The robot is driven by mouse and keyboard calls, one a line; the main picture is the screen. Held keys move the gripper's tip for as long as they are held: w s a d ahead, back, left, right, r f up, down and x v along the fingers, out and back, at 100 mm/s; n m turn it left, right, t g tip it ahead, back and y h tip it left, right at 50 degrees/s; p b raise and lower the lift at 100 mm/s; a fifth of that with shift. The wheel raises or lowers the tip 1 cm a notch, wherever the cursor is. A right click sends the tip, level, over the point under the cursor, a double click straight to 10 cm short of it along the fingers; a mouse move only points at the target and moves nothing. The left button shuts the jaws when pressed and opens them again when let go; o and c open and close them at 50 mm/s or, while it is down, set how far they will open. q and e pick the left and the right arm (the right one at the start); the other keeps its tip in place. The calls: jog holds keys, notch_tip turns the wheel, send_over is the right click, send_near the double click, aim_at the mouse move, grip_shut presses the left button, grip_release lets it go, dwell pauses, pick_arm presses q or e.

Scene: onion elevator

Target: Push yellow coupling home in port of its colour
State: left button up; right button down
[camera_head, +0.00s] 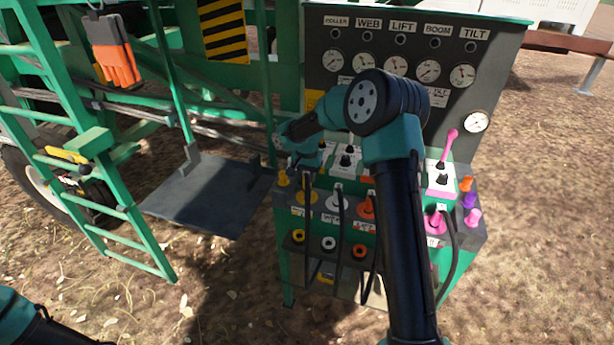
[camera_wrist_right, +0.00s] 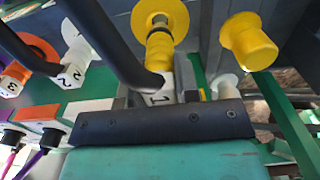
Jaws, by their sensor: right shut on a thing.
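The yellow coupling (camera_wrist_right: 159,52), with a white block marked 1 and a black hose, is in line with the yellow port (camera_wrist_right: 161,16) in the right wrist view. Its front end meets the port's ring; how deep it sits I cannot tell. The yellow port's ring (camera_head: 307,198) also shows at the left of the panel in the head view. My right gripper (camera_head: 306,168) is above this ring, shut on the yellow coupling. Its dark finger edge crosses the wrist view and hides part of the grip. My left gripper is outside the head view; only my left arm shows.
A yellow cap (camera_wrist_right: 249,42) stands right of the port in the wrist view. White coupling 2 (camera_wrist_right: 76,72) and orange coupling 3 (camera_wrist_right: 12,80) with hoses are to the left. A pink lever (camera_head: 449,148) rises at the panel's right. A green ladder (camera_head: 85,150) stands left.

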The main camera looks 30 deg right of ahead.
aim_at(307, 184)
jog(key=shift+f, duration=1.95)
dwell(5.3)
jog(key=shift+c, duration=1.9)
grip_release()
jog(key=shift+r, duration=0.1)
